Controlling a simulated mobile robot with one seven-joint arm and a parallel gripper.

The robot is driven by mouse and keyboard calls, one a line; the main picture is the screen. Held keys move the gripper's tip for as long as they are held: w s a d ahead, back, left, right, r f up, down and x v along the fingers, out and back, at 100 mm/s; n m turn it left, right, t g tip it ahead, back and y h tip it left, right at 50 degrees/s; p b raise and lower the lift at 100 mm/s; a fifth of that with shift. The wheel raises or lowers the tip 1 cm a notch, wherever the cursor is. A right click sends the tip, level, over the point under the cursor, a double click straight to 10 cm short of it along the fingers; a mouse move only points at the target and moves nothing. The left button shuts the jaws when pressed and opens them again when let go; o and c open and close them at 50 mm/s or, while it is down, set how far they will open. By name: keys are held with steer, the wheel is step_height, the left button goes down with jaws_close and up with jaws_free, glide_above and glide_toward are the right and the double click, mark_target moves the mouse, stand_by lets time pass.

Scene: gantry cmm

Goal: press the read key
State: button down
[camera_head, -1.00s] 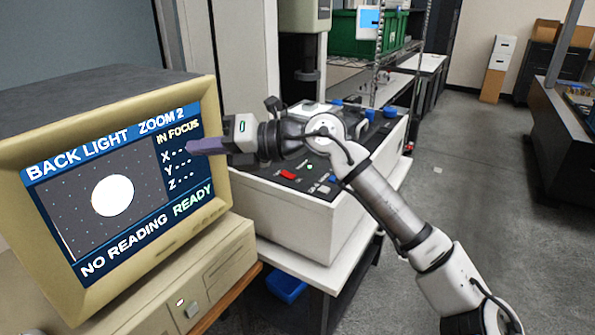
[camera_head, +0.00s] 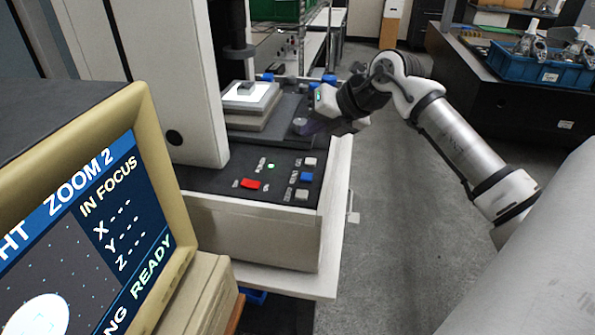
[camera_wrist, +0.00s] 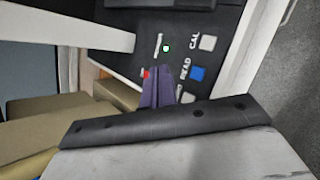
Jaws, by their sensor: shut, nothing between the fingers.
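My gripper (camera_head: 306,127) is in the air over the back part of the machine, beyond the keys in the head view. Its purple fingers are closed together and hold nothing. In the wrist view the fingertips (camera_wrist: 157,72) appear left of the blue key, over the panel. I cannot tell the height between them.
A white key (camera_head: 310,161) marked CAL and a beige key (camera_head: 302,194) flank the blue one. A red key (camera_head: 250,184) and a lit green lamp (camera_head: 270,166) are on the left. The monitor (camera_head: 150,130) reads READY. The machine's white column (camera_head: 150,70) stands left.

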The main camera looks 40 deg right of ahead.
mark_target(311, 178)
steer(key=shift+s, duration=0.1)
step_height(311, 178, down, 8)
steer(key=b, duration=0.4)
steer(key=shift+f+b, duration=0.2)
steer(key=shift+b, duration=0.15)
steer(key=shift+f, duration=0.2)
steer(key=shift+f, duration=0.1)
stand_by(1.6)
steer(key=shift+f+b, duration=0.35)
steer(key=shift+b, duration=0.35)
steer(key=shift+f+b, duration=0.35)
steer(key=shift+b, duration=0.05)
steer(key=shift+r, duration=0.1)
stand_by(0.6)
steer(key=shift+r+p, duration=0.3)
steer(key=shift+r, duration=0.4)
